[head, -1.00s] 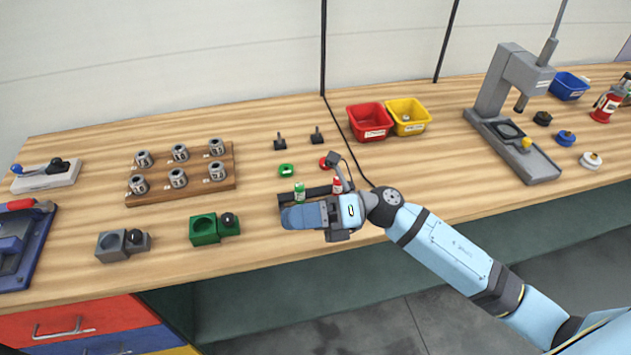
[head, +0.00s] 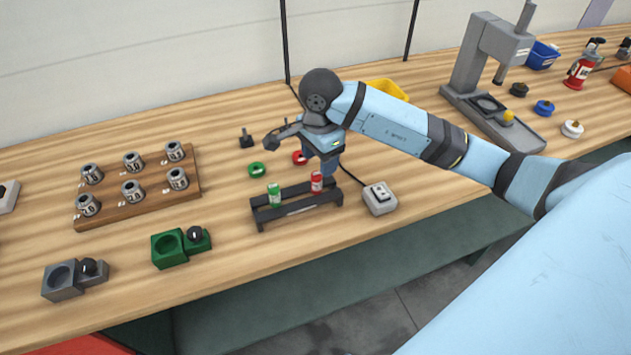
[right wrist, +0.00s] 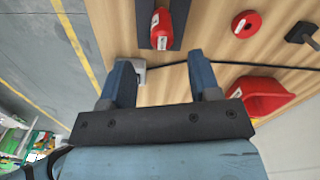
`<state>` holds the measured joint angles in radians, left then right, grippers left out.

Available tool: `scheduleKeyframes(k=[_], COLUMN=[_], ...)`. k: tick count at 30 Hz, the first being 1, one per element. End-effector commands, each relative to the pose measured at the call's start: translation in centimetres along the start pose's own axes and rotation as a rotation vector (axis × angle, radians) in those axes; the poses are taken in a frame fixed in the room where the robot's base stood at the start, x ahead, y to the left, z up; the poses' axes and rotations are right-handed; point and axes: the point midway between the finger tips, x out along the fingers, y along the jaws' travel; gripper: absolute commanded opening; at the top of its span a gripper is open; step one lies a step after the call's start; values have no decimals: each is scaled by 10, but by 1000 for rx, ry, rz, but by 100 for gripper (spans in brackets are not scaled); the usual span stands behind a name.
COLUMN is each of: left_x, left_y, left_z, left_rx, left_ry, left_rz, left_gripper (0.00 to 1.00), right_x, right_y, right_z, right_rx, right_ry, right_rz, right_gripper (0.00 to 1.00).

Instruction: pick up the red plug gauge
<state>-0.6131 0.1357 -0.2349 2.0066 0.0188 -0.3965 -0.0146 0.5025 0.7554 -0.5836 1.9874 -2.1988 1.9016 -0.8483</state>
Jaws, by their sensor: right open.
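The red plug gauge (head: 316,182) stands upright in the right part of a dark two-place rack (head: 298,211), beside a green plug gauge (head: 274,196). My right gripper (head: 330,170) is above the rack's right end, just behind and beside the red gauge, with its fingers pointing down. In the right wrist view, the open, empty right gripper (right wrist: 163,76) has the red plug gauge (right wrist: 162,28) beyond its fingertips, roughly in line with the gap. No contact shows. My left gripper is in no view.
A red ring (head: 299,158) and a green ring (head: 257,170) lie behind the rack. A grey switch box (head: 380,198) stands right of it. A green block (head: 172,248) is to the left.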

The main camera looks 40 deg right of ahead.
Motion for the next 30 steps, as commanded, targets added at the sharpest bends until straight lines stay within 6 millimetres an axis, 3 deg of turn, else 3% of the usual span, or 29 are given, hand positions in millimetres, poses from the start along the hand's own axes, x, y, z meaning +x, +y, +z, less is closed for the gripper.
scheduleKeyframes(k=[10, 18, 26, 27, 30], left_x=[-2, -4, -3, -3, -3], left_y=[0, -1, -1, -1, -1], left_z=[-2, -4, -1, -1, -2], left_rx=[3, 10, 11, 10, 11], left_ry=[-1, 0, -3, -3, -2], left_rz=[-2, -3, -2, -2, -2], left_gripper=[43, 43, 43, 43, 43], right_x=[32, 70, 74, 73, 73], right_y=[0, -2, -2, -2, -2], right_z=[3, 5, 5, 5, 5], right_rx=[1, 1, 1, 1, 1], right_ry=[-3, -4, -2, -2, -2], right_rz=[3, 2, -1, -1, -1], right_gripper=[57, 57, 57, 54, 31])
